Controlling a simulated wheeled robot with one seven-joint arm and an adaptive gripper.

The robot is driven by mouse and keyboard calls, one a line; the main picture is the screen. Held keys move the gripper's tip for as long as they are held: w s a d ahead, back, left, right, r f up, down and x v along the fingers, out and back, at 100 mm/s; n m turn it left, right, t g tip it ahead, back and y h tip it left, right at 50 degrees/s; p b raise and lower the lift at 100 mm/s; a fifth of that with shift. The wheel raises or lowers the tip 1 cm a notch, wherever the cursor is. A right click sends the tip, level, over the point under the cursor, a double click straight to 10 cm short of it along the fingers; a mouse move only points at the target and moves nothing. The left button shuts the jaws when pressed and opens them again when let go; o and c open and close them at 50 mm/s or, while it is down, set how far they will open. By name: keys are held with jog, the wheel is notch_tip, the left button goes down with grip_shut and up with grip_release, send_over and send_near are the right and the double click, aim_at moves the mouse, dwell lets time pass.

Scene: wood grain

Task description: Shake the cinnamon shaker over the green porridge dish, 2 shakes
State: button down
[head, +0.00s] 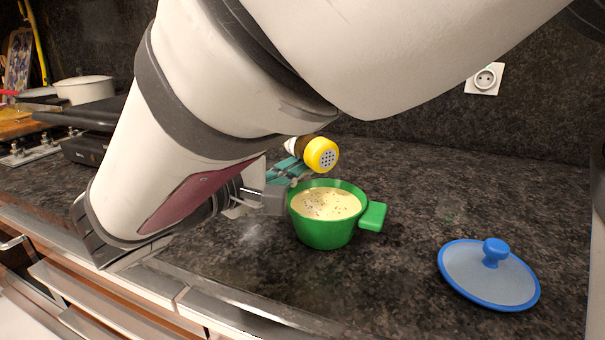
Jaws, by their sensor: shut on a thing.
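The cinnamon shaker (321,154) has a yellow cap with dark holes and a brown and white body. My gripper (287,172) is shut on it and holds it above the back rim of the green porridge dish. The shaker is tilted well over, its cap facing right and toward the camera. The green dish (325,233) stands on the counter with a green handle at its right. The pale porridge (325,203) inside has dark specks on its surface. Part of the shaker's body and part of the fingers are hidden by each other and by my arm.
A blue-rimmed lid (489,275) with a blue knob lies on the dark counter (400,270) at the right. A white pot (85,90) and a black appliance (88,113) stand at the back left. A wall socket (484,79) is at the upper right. The counter's front edge runs below the dish.

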jog(key=shift+f, duration=0.1)
jog(key=shift+p, duration=0.3)
jog(key=shift+n+p, duration=0.5)
jog(key=shift+p, duration=0.1)
jog(key=shift+s+n+g+p, duration=0.1)
jog(key=shift+n+g+p, duration=0.2)
jog(key=shift+n+p, duration=0.6)
jog(key=shift+f+n+p, duration=0.2)
jog(key=shift+n+p, duration=0.1)
jog(key=shift+p, duration=0.75)
jog(key=shift+f+y, duration=0.2)
jog(key=shift+y, duration=0.1)
